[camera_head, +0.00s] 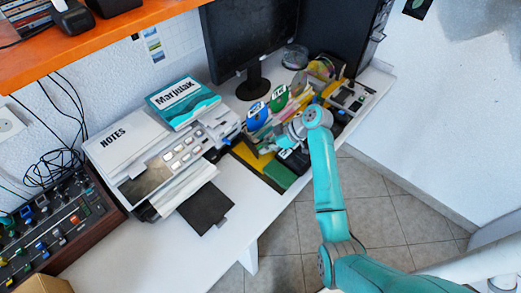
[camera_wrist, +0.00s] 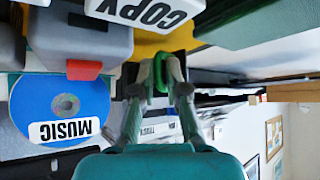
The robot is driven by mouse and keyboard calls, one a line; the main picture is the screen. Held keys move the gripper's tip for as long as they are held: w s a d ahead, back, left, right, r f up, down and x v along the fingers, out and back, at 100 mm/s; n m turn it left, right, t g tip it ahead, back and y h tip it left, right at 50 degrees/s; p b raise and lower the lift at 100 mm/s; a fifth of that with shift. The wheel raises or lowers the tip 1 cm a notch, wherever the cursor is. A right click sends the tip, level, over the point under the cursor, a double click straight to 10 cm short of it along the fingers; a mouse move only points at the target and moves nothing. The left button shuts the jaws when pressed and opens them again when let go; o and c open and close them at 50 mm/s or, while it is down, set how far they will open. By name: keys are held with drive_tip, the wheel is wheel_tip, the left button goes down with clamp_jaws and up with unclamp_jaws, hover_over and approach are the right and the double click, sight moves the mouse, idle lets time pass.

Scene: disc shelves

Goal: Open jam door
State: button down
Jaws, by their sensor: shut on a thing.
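My gripper (camera_wrist: 160,80) is shut on a small green piece (camera_wrist: 160,72), which looks like a handle. In the wrist view, a yellow surface (camera_wrist: 150,48) lies behind it. I cannot tell for sure whether the piece belongs to the jam door, and no marked jam door is readable. In the head view, my gripper (camera_head: 270,148) is low over the desk, right of the grey and white printer (camera_head: 165,165). Its fingertips and the held piece are too small to make out there.
A blue MUSIC disc (camera_wrist: 65,108), a grey box with a red tab (camera_wrist: 80,40) and a white COPY label (camera_wrist: 150,10) crowd the gripper. A monitor (camera_head: 250,35) stands behind. A slider console (camera_head: 50,235) is at the left. The desk front (camera_head: 150,250) is clear.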

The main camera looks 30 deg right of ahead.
drive_tip(key=shift+w+d+r+n+y, duration=0.25)
drive_tip(key=shift+w+r+n+y, duration=0.05)
drive_tip(key=shift+w+r+n, duration=0.4)
drive_tip(key=shift+w+g, duration=0.1)
drive_tip(key=shift+g, duration=0.2)
drive_tip(key=c, duration=1.3)
unclamp_jaws()
drive_tip(key=shift+w+a+f, duration=0.1)
drive_tip(key=shift+o, duration=0.2)
drive_tip(key=v, duration=1.1)
drive_tip(key=shift+s+d, duration=0.4)
drive_tip(key=shift+c, duration=0.2)
